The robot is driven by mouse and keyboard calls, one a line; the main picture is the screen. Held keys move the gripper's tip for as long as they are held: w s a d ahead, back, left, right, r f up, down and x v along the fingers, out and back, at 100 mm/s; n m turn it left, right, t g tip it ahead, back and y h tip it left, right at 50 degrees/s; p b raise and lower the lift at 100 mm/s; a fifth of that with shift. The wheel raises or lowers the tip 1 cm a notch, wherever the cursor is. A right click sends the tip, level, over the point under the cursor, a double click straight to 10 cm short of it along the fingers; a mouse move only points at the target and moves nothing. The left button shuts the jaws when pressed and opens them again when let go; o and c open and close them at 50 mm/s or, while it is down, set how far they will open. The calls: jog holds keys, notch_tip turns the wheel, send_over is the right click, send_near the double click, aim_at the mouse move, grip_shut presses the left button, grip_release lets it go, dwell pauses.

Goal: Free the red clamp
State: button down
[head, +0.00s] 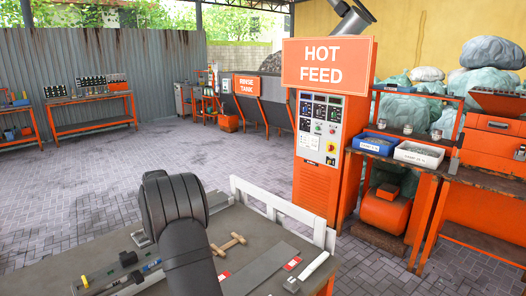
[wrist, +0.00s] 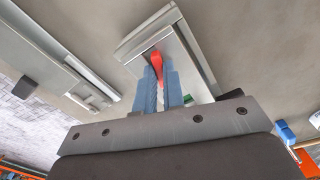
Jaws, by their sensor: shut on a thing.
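The red clamp (wrist: 157,58) shows in the wrist view as a narrow red piece between the tips of my blue gripper fingers (wrist: 160,78). My gripper is shut on it. It lies over a grey plate (wrist: 190,52) with pale raised edges, and its lower part is hidden by the fingers. I cannot tell how the clamp is joined to the plate. In the head view my dark arm hides the gripper, and I cannot pick out the held clamp there.
The bench (head: 255,222) carries a wooden H-shaped piece (head: 228,244), a long grey board (head: 262,270), a white bar (head: 314,266) and a red tag (head: 292,263). A white rail (head: 282,205) edges its far side. The orange hot feed cabinet (head: 320,140) stands beyond.

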jog(key=shift+n, duration=0.4)
jog(key=n, duration=0.3)
jog(key=shift+n, duration=0.3)
jog(key=c, duration=1.4)
grip_release()
jog(key=shift+o, duration=0.2)
jog(key=shift+r, duration=3.55)
jog(key=shift+f, duration=0.1)
notch_tip(320, 180, down, 7)
jog(key=shift+f, duration=0.1)
jog(key=shift+m, duration=1.4)
